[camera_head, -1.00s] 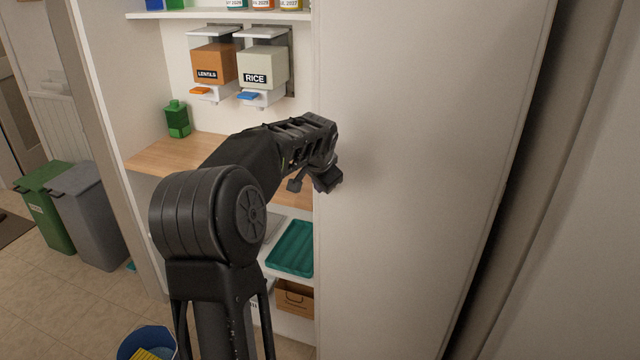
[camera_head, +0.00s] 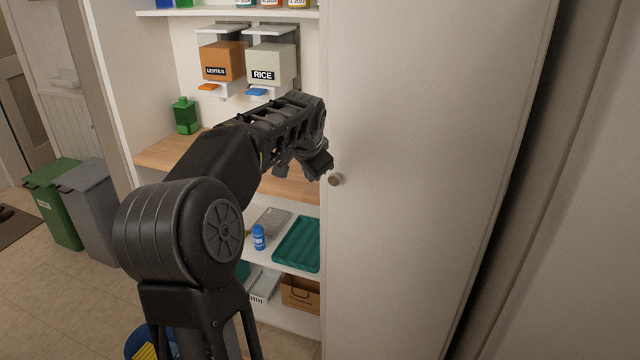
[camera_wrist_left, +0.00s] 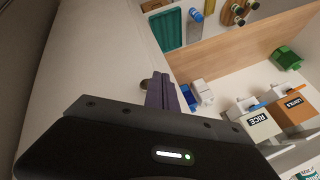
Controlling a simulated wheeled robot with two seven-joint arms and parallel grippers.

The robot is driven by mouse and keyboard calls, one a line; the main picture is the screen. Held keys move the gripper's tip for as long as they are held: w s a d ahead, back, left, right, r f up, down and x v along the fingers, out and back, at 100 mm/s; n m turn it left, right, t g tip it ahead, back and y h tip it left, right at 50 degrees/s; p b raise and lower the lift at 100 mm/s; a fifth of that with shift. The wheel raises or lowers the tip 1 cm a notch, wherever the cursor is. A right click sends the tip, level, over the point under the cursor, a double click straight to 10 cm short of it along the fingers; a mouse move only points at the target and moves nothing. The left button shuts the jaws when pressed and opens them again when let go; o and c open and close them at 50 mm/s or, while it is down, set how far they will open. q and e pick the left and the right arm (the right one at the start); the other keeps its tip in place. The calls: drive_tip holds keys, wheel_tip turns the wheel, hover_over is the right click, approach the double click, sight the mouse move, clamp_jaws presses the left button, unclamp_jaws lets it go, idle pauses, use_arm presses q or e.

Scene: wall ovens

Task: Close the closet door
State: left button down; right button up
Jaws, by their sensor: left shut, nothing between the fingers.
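The closet door (camera_head: 430,150) is a tall off-white panel on the right, standing open; the shelves show to its left. My right gripper is not in view.
Shelves hold a lentils dispenser (camera_head: 222,62), a rice dispenser (camera_head: 270,65), a green bottle (camera_head: 185,115), a teal tray (camera_head: 298,244) and a blue bottle (camera_head: 258,237). Green (camera_head: 55,200) and grey (camera_head: 90,210) bins stand at left. A blue bucket (camera_head: 138,342) is partly hidden by my arm.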

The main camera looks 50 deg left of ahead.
use_arm(q)
drive_tip(key=s+r, duration=0.1)
drive_tip(key=r, duration=0.1)
drive_tip(key=s+r, duration=0.2)
drive_tip(key=shift+a, duration=0.1)
idle(0.5)
